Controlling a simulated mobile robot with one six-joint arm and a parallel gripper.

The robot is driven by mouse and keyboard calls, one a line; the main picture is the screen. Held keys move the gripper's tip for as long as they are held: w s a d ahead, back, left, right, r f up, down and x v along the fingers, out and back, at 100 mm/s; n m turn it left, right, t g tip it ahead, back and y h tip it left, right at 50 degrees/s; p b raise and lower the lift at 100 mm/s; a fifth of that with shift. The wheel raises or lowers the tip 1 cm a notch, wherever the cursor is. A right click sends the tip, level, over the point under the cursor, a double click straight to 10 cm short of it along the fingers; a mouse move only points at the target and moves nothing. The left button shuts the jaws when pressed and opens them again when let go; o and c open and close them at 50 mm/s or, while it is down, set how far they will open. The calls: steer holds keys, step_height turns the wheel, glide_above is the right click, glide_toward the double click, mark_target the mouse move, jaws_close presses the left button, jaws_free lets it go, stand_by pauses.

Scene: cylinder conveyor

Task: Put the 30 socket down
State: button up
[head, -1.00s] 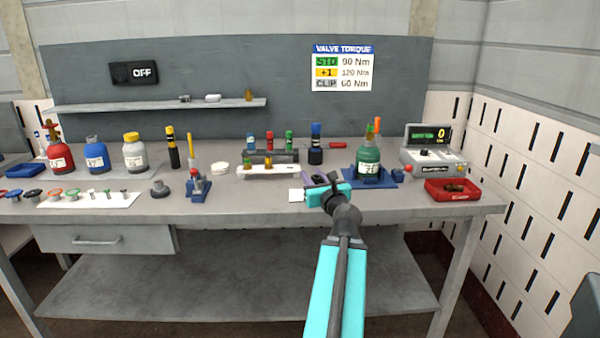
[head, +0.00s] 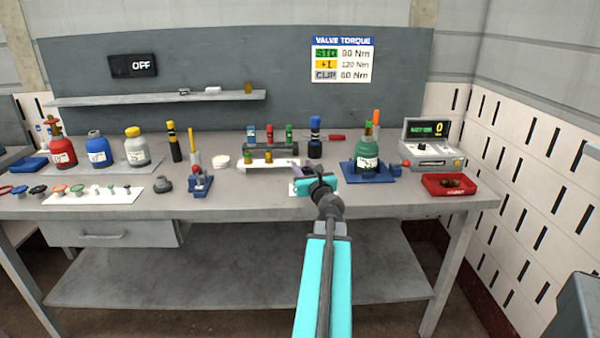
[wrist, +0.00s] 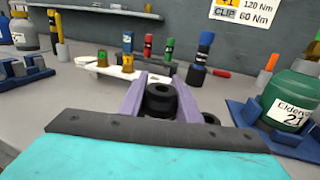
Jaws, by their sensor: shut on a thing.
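The 30 socket, a short black cylinder with a hole in its top (wrist: 160,98), stands upright between the two purple fingers of my gripper (wrist: 161,92) in the wrist view. The gripper is shut on it. I cannot read a number on it, nor tell whether its underside touches the bench. In the head view my gripper (head: 305,171) is over the front middle of the bench (head: 250,205), just in front of the white holder (head: 278,163) with brass fittings. The socket is not clear in that view.
A rack (head: 270,147) with blue, red and green banded tools stands behind the white holder. A blue-topped black tool (head: 315,140) is behind right. A green cylinder (head: 368,168) in a blue base is to the right. Another dark round part (wrist: 211,118) lies beside the right finger.

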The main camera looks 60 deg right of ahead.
steer(key=shift+x, duration=0.95)
steer(key=shift+w+a+f, duration=0.1)
steer(key=shift+a, duration=0.05)
steer(key=shift+w+d, duration=0.25)
steer(key=shift+w, duration=0.2)
steer(key=shift+w+d+f, duration=0.1)
steer(key=shift+w+f, duration=0.1)
steer(key=shift+f, duration=1.6)
steer(key=shift+f+b, duration=0.2)
steer(key=shift+b, duration=0.3)
steer(key=o, duration=1.1)
steer(key=shift+o, duration=0.2)
steer(key=shift+r, duration=0.25)
